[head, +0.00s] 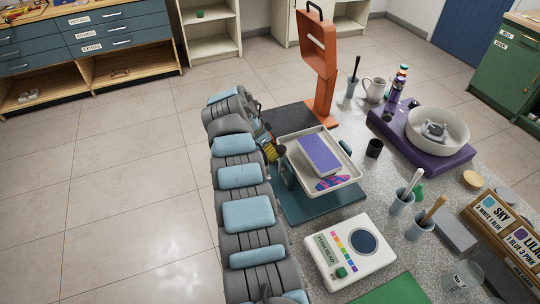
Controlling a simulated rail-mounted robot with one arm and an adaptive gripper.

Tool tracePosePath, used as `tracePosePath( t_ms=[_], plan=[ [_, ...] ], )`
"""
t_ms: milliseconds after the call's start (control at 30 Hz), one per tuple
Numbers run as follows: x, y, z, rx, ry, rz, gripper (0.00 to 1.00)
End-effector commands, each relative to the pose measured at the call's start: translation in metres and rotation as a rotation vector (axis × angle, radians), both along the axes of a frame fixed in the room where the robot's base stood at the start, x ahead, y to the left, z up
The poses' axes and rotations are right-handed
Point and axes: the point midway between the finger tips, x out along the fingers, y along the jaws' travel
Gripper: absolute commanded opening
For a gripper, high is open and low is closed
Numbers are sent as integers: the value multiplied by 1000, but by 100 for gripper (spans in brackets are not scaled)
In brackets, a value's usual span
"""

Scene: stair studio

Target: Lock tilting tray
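The white tray (347,181) stands over a teal base (297,210) on the speckled table, and it looks tilted. A purple block (319,153) and a colourful patterned piece (333,183) lie in it. My gripper (272,147) is at the tray's left edge, at the end of my grey and blue arm. Its fingers are small and partly hidden by the arm, so I cannot tell whether they are open or touch anything.
An orange stand (323,75) rises behind the tray. A purple turntable base (410,137) with a white bowl (459,128) is at right. A dark cup (374,148) stands between. A white push-read device (350,251) and brush cups (401,201) are in front.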

Motion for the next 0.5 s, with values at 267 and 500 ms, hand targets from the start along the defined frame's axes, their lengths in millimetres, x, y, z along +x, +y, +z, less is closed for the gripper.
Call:
tracePosePath(
  t_ms=[267, 500],
  plan=[
    [5, -7, -20, -2, -1, 1, 49],
    [6, -10, -30, -1, 2, 0, 49]
  ],
)
